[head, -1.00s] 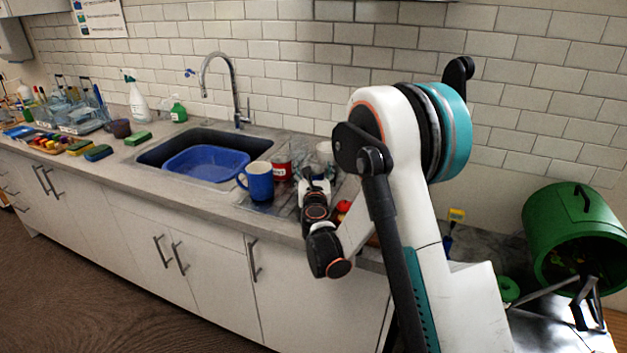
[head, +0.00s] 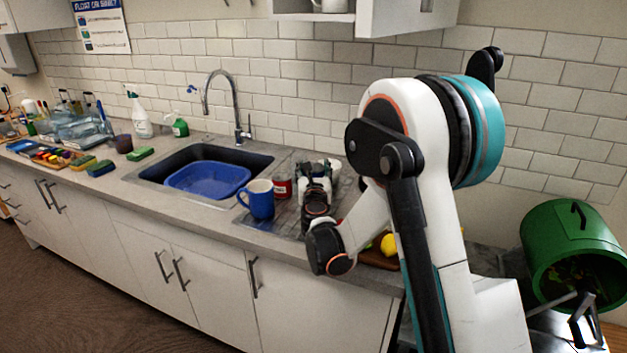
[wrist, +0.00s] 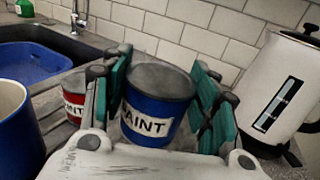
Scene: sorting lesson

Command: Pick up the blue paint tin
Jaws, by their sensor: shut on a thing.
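The blue paint tin (wrist: 156,106) has a grey lid and a white label reading "PAINT". In the wrist view it stands upright between the green finger pads of my gripper (wrist: 160,112), which is shut on it. In the head view my gripper (head: 318,178) is over the draining board right of the sink, and my own wrist hides the blue tin there. A red paint tin (wrist: 74,103) is just left of my gripper in the wrist view, and it also shows in the head view (head: 282,187).
A blue mug (head: 260,200) stands left of my gripper, close to the red tin. The sink (head: 160,162) holds a blue basin (head: 207,178). A white kettle (wrist: 275,90) stands to the right in the wrist view. A yellow fruit (head: 389,245) lies near my arm.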

